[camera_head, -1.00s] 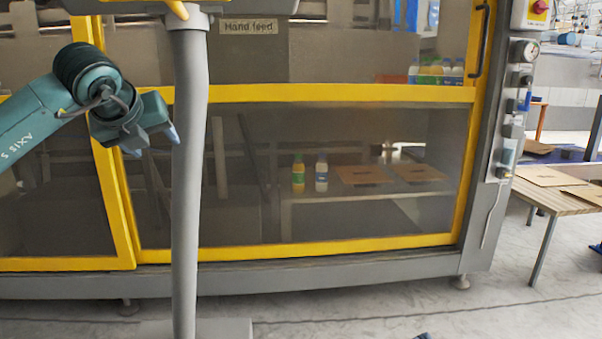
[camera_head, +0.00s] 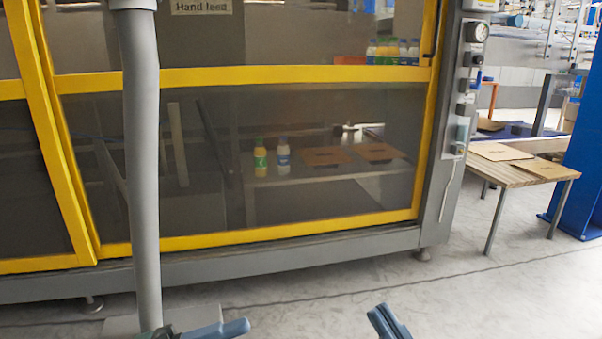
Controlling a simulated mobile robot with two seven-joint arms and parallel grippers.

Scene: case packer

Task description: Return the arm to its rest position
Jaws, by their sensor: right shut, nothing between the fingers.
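My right gripper (camera_head: 388,322) shows at the bottom edge, right of the middle, above the pale floor. Only its dark blue-grey tip end is in the picture; it is shut with nothing in it. My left gripper (camera_head: 222,329) shows at the bottom edge further left, in front of the foot of a grey post. Only a finger and a bit of teal body show, so its opening cannot be told. Both arms are otherwise below the picture. Neither gripper visibly holds anything.
The yellow-framed case packer (camera_head: 250,75) fills the left and middle, with a grey post (camera_head: 143,180) before it. Bottles and flat cartons show behind its panel. A wooden table (camera_head: 525,172) and a blue column (camera_head: 585,170) stand right. The floor (camera_head: 480,300) at lower right is clear.

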